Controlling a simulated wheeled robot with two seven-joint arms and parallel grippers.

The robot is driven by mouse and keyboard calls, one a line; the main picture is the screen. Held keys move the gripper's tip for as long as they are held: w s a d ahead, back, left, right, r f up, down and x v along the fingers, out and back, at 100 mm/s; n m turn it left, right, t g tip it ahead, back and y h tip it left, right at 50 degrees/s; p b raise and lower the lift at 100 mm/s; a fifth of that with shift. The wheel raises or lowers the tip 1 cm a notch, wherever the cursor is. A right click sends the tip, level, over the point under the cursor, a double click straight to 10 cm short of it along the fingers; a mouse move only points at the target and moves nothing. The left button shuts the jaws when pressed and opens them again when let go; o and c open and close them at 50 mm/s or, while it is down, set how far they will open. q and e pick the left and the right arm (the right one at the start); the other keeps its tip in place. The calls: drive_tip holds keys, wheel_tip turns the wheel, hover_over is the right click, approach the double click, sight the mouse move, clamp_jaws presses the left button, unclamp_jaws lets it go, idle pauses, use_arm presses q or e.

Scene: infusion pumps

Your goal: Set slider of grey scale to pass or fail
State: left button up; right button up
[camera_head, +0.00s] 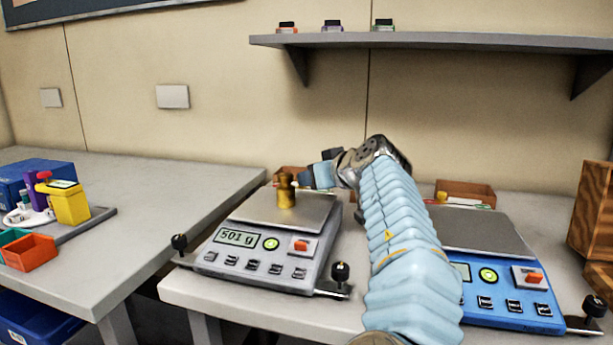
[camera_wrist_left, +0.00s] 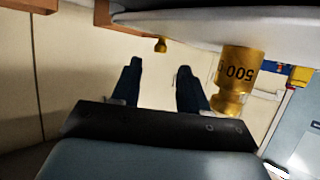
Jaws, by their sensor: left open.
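The grey scale (camera_head: 262,262) stands on the table in the middle of the head view, its display reading 501 g. Its slider (camera_head: 301,246) is an orange knob on a white plate at the right of the front panel; its marks are too small to read. A brass weight (camera_head: 286,190) stands upright on the scale's pan. My left gripper (camera_head: 322,173) is open and empty, just right of the weight and above the pan's right side. In the left wrist view the fingers (camera_wrist_left: 158,92) are apart, and the weight marked 500 (camera_wrist_left: 238,68) appears upside down, outside them. My right gripper is not in view.
A blue scale (camera_head: 510,302) with its own orange slider stands at the right, partly behind my arm. A wooden box (camera_head: 466,190) is behind it. A shelf (camera_head: 440,41) hangs above. The left table holds a blue box (camera_head: 38,172) and an orange bin (camera_head: 30,252).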

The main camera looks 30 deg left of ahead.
use_arm(q)
drive_tip(key=x, duration=0.5)
drive_tip(key=shift+d, duration=0.1)
drive_tip(key=shift+c, duration=0.2)
clamp_jaws()
